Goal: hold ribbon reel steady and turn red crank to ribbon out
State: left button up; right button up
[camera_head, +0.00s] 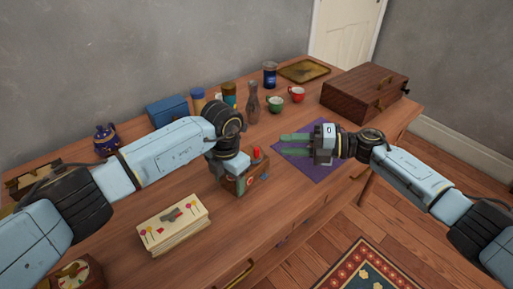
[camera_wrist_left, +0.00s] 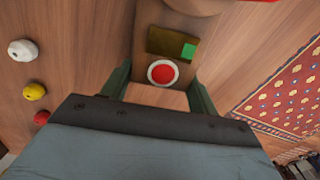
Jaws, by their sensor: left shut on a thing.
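The ribbon reel (camera_head: 231,186) is a small wooden box on the table, partly hidden by my left gripper. A red knob (camera_head: 257,153), which looks like the crank's handle, stands up at its right side. My left gripper (camera_head: 229,168) is over the box and shut on it. In the left wrist view the fingers (camera_wrist_left: 160,88) lie on either side of the wooden body (camera_wrist_left: 188,22), which bears a red disc in a white ring and a brass plate with a green square. My right gripper (camera_head: 297,144) is open and empty above a purple cloth, right of the reel.
A glass bottle (camera_head: 253,103), a green cup (camera_head: 275,104), a red cup (camera_head: 297,94) and jars stand behind. A wooden case (camera_head: 365,92) is at the back right.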

jog(key=s+m+t, duration=0.1)
jog(key=m, duration=0.4)
jog(key=m+t, duration=0.4)
jog(key=m, duration=1.4)
send_near(256, 148)
jog(key=shift+t+h, duration=0.3)
jog(key=x, duration=1)
jog(key=shift+s+a, duration=0.1)
jog(key=shift+c, duration=0.2)
grip_shut()
